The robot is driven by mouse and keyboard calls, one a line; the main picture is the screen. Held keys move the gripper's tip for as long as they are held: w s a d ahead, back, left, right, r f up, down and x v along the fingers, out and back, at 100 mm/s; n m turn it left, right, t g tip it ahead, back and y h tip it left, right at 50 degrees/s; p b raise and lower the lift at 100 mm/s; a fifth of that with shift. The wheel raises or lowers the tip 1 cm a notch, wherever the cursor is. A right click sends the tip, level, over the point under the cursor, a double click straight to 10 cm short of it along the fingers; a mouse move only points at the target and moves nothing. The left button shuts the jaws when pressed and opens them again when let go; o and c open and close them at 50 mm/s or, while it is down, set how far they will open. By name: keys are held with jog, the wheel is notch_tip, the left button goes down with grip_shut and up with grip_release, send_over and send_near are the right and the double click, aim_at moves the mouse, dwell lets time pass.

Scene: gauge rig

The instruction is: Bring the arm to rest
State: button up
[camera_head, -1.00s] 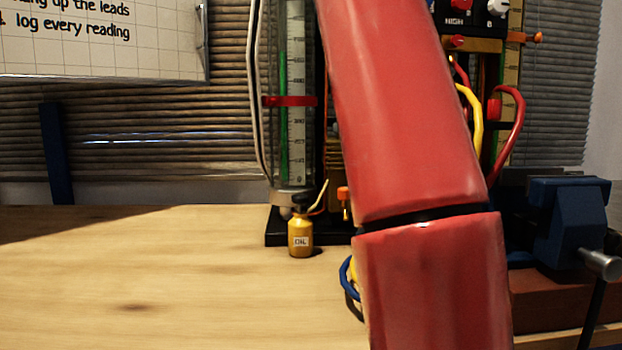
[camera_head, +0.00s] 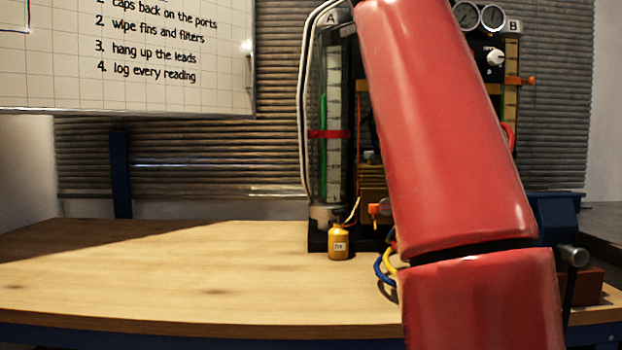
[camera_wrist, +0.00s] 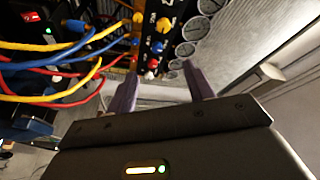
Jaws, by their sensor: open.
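My red arm crosses the right half of the head view, in front of the gauge rig (camera_head: 330,120), and hides much of it. My gripper is out of the head view. In the wrist view my gripper (camera_wrist: 160,88) shows two purple-grey fingers spread apart with nothing between them. Beyond the fingers is the rig's panel (camera_wrist: 150,40) with coloured knobs and round gauges. I cannot tell how far the fingers are from the panel.
Yellow, red and blue leads (camera_wrist: 60,70) hang left of the fingers in the wrist view. A small yellow oil bottle (camera_head: 338,244) stands on the wooden bench (camera_head: 180,270). A blue vise (camera_head: 556,215) is at right. The bench's left side is clear.

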jog(key=w+d+f+n+g+y, duration=0.2)
jog(key=d+f+g, duration=0.1)
jog(key=d+f, duration=0.55)
jog(key=s+d+f+n+g+y+p, duration=0.2)
jog(key=d+f+n, duration=0.1)
jog(key=f, duration=0.7)
jog(key=s+a+f+n+g+y+p, duration=0.1)
jog(key=s+a+f+n+g, duration=0.1)
jog(key=s+f, duration=0.5)
jog(key=s+a+f+n+g+y, duration=0.1)
jog(key=s+a+f+n+g, duration=0.2)
jog(key=f, duration=1.4)
jog(key=s+a+f+n+g+p, duration=0.1)
jog(key=s+a+f+n, duration=0.4)
jog(key=s+f, duration=0.7)
jog(key=shift+s+a+f+n+g+y+p, duration=0.3)
jog(key=shift+f+n+g+y, duration=0.15)
jog(key=shift+n+g, duration=0.4)
jog(key=shift+w, duration=0.1)
